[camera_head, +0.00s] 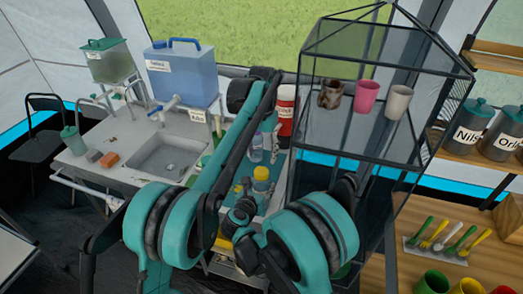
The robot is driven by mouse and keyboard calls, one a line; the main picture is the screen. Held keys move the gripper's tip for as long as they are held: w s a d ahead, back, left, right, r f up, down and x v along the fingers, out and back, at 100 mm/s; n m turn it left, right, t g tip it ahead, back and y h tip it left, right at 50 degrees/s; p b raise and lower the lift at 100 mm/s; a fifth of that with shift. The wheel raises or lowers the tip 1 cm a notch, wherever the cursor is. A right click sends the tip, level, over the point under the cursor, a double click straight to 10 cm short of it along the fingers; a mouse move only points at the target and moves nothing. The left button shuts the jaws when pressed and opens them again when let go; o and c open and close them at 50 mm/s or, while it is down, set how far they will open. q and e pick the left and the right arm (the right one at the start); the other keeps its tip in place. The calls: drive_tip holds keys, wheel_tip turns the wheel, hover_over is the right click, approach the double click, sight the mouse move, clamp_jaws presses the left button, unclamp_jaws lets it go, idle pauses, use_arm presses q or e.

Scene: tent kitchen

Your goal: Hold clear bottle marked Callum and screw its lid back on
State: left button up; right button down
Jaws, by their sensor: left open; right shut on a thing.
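A clear bottle (256,147) stands upright on the cart behind my arms. A second small bottle with a yellow top (261,173) is nearer, beside my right gripper. No name can be read on either bottle, and I cannot make out a loose lid. My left gripper (272,122) is open, above and right of the clear bottle, partly behind my own forearm. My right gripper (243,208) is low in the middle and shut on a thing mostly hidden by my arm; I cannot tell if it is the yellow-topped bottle.
A sink counter (120,135) with a blue water tank (183,76) and a green tank (107,61) is at left. A red canister (286,112) stands behind the cart. A black-framed rack (355,140) with three cups is close at right, beside wooden shelves (465,150).

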sight(261, 171)
use_arm(q)
drive_tip(key=n, duration=0.7)
drive_tip(key=shift+r, duration=0.25)
drive_tip(key=n, duration=0.7)
drive_tip(key=shift+s+r+n, duration=0.1)
drive_tip(key=shift+r+n, duration=0.15)
drive_tip(key=shift+n, duration=0.05)
drive_tip(key=shift+f, duration=4.05)
drive_tip(key=shift+c, duration=0.2)
